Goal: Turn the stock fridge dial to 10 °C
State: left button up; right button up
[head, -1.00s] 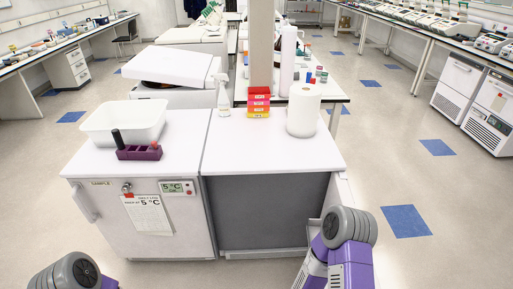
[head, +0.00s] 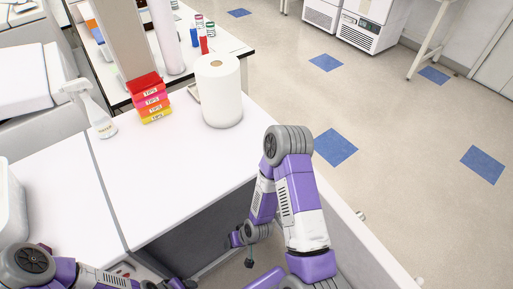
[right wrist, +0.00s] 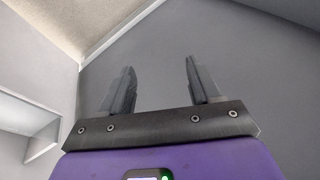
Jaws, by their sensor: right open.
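No dial and no stock fridge label can be read in the current views. The white-topped fridge (head: 62,205), marked SAMPLE in the earlier head frame, is at the lower left of the head view. Its front is mostly hidden by my left arm and the frame edge. My right arm is bent down beside the bench's right end. My right gripper (right wrist: 159,65) is open and empty in the right wrist view, facing a plain grey panel (right wrist: 240,90). My left forearm crosses the lower left of the head view; its gripper cannot be made out.
On the bench top (head: 190,180) stand a paper roll (head: 219,92), stacked coloured tip boxes (head: 150,98) and a spray bottle (head: 97,112). White floor-standing units (head: 362,22) are at the far back right. The floor (head: 400,130) right of the bench is clear.

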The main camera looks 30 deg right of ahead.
jog(key=w+d+r+m+t+h+b, duration=0.15)
jog(key=w+d+t+b, duration=0.25)
jog(key=w+d+t, duration=0.7)
jog(key=w+d+r+n+t+b, duration=0.1)
jog(key=w+d+r+t, duration=0.1)
jog(key=w+d+r, duration=0.3)
jog(key=w+d+r+n+t+b, duration=0.1)
jog(key=w+d+r+t, duration=0.1)
jog(key=d+r, duration=0.3)
jog(key=w+b, duration=0.1)
jog(key=w, duration=0.6)
jog(key=shift+d+f+b, duration=0.35)
jog(key=shift+d, duration=0.05)
jog(key=c, duration=1)
jog(key=shift+c, duration=0.2)
